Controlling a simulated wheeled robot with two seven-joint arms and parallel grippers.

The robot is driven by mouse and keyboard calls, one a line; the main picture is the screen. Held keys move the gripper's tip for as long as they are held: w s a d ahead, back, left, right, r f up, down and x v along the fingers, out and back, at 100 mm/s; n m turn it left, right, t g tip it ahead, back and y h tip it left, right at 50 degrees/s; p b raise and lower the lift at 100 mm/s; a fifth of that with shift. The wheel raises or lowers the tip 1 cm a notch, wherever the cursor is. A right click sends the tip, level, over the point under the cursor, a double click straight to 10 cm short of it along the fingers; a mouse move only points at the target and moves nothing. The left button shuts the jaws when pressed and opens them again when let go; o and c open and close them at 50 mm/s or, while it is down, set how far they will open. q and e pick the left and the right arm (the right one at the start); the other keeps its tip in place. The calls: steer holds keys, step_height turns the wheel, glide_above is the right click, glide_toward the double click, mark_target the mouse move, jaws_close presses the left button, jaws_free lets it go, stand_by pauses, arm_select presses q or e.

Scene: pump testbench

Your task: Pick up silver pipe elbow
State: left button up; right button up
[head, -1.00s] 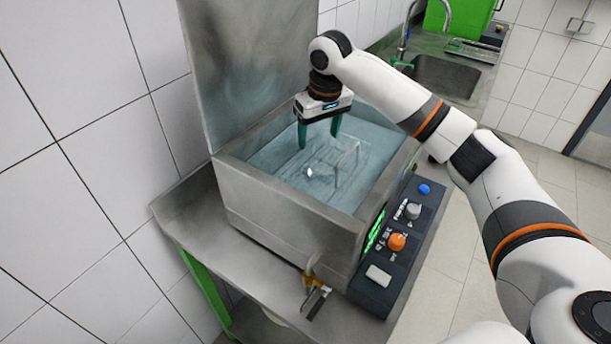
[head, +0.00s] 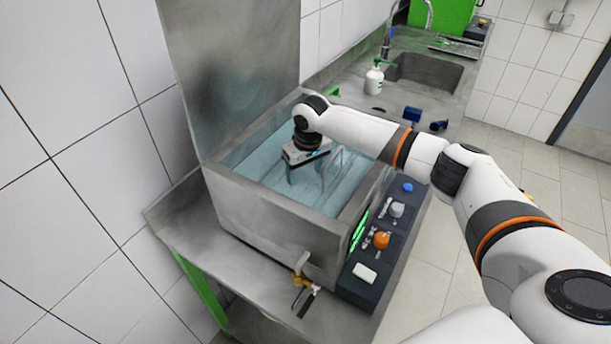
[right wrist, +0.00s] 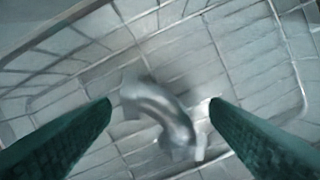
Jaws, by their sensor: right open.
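The silver pipe elbow (right wrist: 160,110) lies on a wire basket (right wrist: 275,55) in the right wrist view, slightly blurred. It sits between the two green fingers of my right gripper (right wrist: 160,104), which is open with a gap on either side of it. In the head view my right gripper (head: 306,178) reaches down into the water-filled basin (head: 240,203). The elbow is not clearly visible in the head view. My left gripper is not in view.
The basin's raised lid (head: 235,80) stands at the back left. A control panel (head: 385,240) with knobs runs along its right side. A tap (head: 302,285) sticks out at the front. A soap bottle (head: 374,80) and blue parts (head: 412,114) are on the counter beyond.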

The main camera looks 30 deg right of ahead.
steer(key=c, duration=1.2)
steer(key=shift+c, duration=0.2)
steer(key=shift+r, duration=0.15)
